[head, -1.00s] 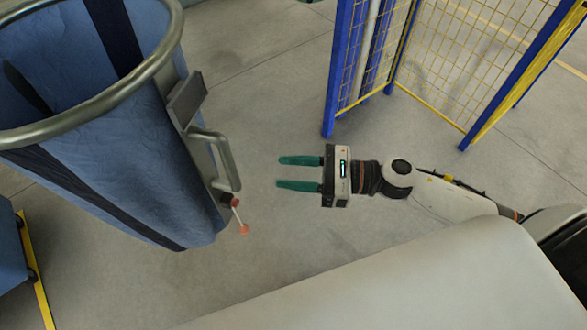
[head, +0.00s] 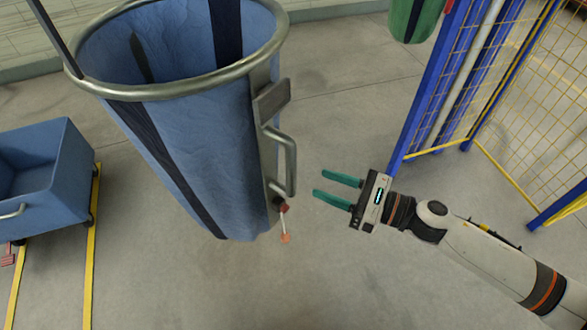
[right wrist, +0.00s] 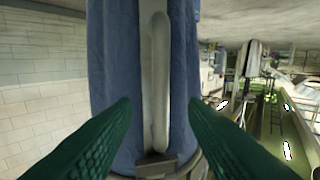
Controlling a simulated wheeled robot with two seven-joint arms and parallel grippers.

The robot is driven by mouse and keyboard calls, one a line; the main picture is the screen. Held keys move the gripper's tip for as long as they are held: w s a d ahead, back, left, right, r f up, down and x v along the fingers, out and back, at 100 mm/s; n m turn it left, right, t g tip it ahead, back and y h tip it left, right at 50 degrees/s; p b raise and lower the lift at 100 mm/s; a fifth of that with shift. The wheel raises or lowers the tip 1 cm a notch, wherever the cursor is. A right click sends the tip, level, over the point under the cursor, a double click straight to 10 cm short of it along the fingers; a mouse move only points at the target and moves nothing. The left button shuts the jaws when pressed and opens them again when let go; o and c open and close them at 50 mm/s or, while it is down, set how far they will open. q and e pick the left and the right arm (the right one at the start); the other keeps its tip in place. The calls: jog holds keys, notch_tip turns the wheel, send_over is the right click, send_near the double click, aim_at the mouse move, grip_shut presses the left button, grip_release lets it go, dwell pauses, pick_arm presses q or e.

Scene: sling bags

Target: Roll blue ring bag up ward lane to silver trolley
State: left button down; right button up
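The blue ring bag (head: 185,140) hangs from a round metal ring (head: 180,92) at the left of the head view, with dark vertical stripes. A grey metal handle (head: 286,163) stands out on its right side, with a red piece and an orange-tipped pin below it. My right gripper (head: 337,187) is open and empty, its two green fingers pointing at the handle with a gap between. In the right wrist view the handle (right wrist: 159,80) stands between the open fingers (right wrist: 158,125), beyond their tips. My left gripper is out of view. I see no silver trolley that I can make out.
A blue cart (head: 45,180) stands at the left by yellow floor lines (head: 92,250). A blue and yellow mesh fence (head: 535,90) is at the right. Part of a green bag (head: 412,18) shows at the top. The grey floor between the bag and the fence is clear.

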aim_at(292, 173)
jog(key=p+x, duration=0.1)
jog(key=x, duration=0.2)
jog(key=p+x, duration=0.1)
jog(key=x, duration=0.3)
jog(key=shift+w+a+r, duration=0.1)
jog(key=shift+a+r, duration=0.1)
jog(key=shift+a, duration=0.05)
jog(key=shift+w+a+f+p, duration=0.15)
jog(key=shift+w+a+p, duration=0.15)
jog(key=shift+a, duration=0.2)
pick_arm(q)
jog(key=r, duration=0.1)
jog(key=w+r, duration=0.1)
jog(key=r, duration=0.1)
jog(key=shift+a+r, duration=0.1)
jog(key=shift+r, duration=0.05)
pick_arm(e)
jog(key=shift+s, duration=0.1)
grip_shut()
